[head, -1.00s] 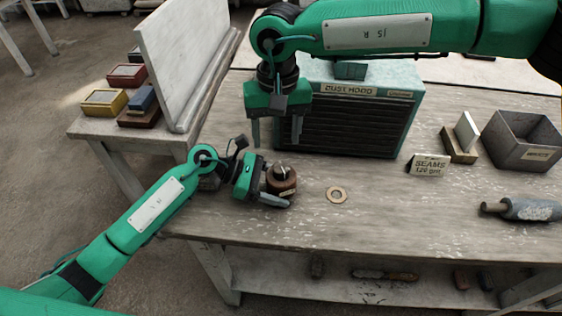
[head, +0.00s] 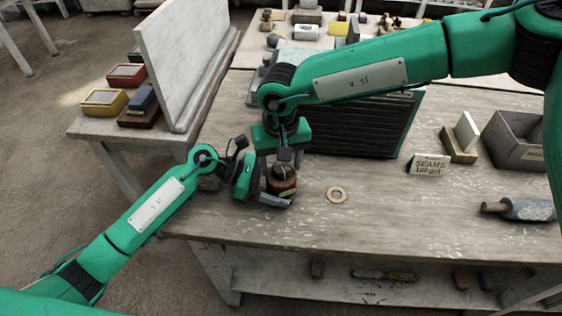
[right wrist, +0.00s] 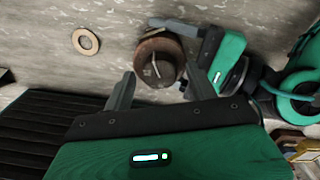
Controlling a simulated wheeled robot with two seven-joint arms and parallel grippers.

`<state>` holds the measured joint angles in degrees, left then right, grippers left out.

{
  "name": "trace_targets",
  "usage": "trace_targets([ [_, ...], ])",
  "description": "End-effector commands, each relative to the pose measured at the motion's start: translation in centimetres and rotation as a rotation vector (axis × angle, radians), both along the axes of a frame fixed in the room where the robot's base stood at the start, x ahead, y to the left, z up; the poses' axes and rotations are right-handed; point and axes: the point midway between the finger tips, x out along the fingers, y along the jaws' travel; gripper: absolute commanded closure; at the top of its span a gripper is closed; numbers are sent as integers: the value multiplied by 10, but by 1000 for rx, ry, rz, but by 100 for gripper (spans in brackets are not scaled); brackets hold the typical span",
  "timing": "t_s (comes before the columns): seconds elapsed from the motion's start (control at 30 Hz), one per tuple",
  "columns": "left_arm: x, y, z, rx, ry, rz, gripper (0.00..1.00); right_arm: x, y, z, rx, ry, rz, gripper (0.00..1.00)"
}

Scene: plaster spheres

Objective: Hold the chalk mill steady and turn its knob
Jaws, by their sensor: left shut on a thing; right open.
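The chalk mill (head: 283,186) is a small brown round body near the table's front left edge. My left gripper (head: 272,197) is shut on it from the left, low on its side. My right gripper (head: 281,163) is open, pointing down just above the mill. In the right wrist view the mill (right wrist: 160,50) lies ahead of and between my right fingertips (right wrist: 158,88), which look clear of it. The knob on the mill's top is mostly hidden by my right gripper in the head view, and its outline is unclear in the wrist view.
A flat ring (head: 337,195) lies right of the mill. The dark slatted front of the dust hood (head: 365,130) stands behind. A seams sign (head: 428,164), a grey bin (head: 515,140) and a grey roller (head: 525,209) are further right. The front middle table is clear.

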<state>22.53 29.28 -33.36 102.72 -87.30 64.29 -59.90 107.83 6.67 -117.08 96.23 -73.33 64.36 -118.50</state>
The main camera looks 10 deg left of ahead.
Motion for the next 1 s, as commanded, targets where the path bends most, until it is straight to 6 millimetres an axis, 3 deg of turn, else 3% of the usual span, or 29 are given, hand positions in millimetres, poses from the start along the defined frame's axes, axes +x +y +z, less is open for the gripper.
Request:
trace_targets([
  [0.3, 0, 0, -1, 1, 1, 0, 55, 0, 0, -3, 0, 0, 0, 42],
  [0.53, 0, 0, -1, 1, 1, 0, 55, 0, 0, -3, 0, 0, 0, 87],
  [1.0, 0, 0, -1, 2, 1, 0, 55, 0, -1, -3, 1, 1, -107, 87],
])
